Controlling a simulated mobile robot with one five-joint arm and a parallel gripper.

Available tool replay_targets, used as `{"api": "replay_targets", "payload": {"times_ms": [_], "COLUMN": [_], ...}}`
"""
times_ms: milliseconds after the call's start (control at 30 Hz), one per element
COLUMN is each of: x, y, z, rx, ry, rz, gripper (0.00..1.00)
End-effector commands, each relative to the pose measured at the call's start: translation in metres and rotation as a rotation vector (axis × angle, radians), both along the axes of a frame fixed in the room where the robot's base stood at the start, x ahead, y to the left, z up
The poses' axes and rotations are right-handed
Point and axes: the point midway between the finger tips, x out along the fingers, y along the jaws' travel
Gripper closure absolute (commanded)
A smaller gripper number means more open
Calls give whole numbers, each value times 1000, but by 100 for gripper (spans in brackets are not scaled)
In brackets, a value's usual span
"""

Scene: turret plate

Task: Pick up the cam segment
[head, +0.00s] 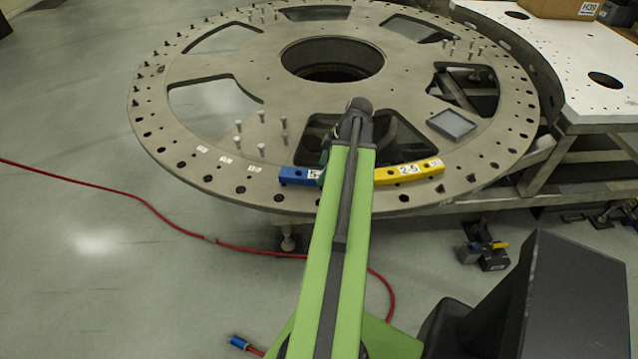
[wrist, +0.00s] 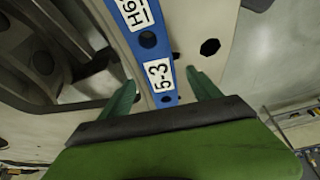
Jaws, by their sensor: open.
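A blue cam segment (head: 297,176) lies on the front rim of the round turret plate, left of my arm. Its right end is hidden behind my arm in the head view. In the wrist view the blue segment (wrist: 150,45) shows white labels, one reading 5-3, and dark holes. My gripper (wrist: 160,76) is open, with its two green fingers on either side of the segment's near end in the picture. I cannot tell whether the fingers reach down beside it. A yellow cam segment (head: 410,171) labelled 2-5 lies on the rim to the right of my arm.
The turret plate (head: 215,150) has large cutouts, a centre hole and several upright pins (head: 262,149). A grey square tray (head: 451,124) sits at its right. A white drilled table (head: 570,70) stands beyond. A red cable (head: 140,203) crosses the floor.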

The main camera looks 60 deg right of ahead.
Motion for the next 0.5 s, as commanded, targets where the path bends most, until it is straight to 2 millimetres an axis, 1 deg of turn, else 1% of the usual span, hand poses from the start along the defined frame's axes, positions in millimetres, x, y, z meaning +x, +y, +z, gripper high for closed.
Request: {"api": "replay_targets", "payload": {"times_ms": [33, 100, 167, 333, 367, 500], "x": [3, 7, 9, 9, 9, 9], "y": [2, 4, 4, 4, 4, 4], "z": [-19, -27, -29, -25, -25, -25], "rx": [-1, -1, -1, 0, 0, 0], "ry": [0, 0, 0, 0, 0, 0], "rz": [2, 2, 2, 1, 1, 0], "gripper": [28, 28, 28, 28, 29, 47]}}
